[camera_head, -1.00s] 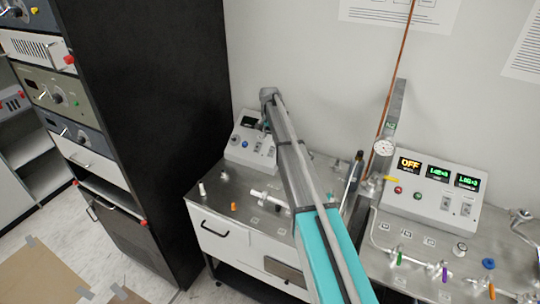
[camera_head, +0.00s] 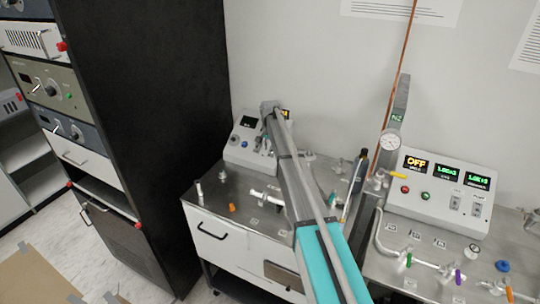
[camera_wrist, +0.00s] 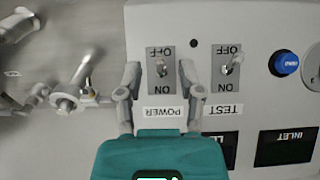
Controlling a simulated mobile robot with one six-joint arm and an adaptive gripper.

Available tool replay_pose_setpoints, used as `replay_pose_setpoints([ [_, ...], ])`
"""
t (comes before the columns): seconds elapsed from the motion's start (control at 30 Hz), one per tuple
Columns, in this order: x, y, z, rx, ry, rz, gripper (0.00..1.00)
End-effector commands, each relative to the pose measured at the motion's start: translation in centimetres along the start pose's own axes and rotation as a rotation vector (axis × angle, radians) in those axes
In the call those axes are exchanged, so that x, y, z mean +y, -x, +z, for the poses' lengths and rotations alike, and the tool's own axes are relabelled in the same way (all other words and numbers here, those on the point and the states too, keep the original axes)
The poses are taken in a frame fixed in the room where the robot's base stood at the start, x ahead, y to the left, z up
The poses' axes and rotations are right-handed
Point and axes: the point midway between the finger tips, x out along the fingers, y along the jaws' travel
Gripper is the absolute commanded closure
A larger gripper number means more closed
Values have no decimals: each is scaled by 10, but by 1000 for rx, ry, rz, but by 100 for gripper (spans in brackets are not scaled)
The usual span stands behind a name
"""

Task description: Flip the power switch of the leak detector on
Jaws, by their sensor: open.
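The leak detector is the white sloped console (camera_head: 236,153) on the left bench in the head view. In the wrist view its panel (camera_wrist: 275,25) appears upside down. The POWER switch (camera_wrist: 161,69) is a small lever on a grey plate, with OFF above and ON below in that picture. I cannot tell which way the lever is set. My gripper (camera_wrist: 160,72) is open, with one finger on each side of the POWER switch. I cannot tell whether either finger touches the lever. In the head view my arm hides part of the console.
The TEST switch (camera_wrist: 233,64) is close beside my right-hand finger in the wrist view. A metal fitting (camera_wrist: 70,98) is to the left. Another console (camera_head: 440,190) stands on the right bench.

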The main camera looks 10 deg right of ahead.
Motion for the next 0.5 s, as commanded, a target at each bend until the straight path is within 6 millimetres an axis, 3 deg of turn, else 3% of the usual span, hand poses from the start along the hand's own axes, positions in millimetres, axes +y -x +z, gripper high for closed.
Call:
replay_pose_setpoints([
  [0.2, 0, -14, 0, 0, 0, 0, 52],
  [0.5, 0, -16, 0, 0, 0, 0, 52],
])
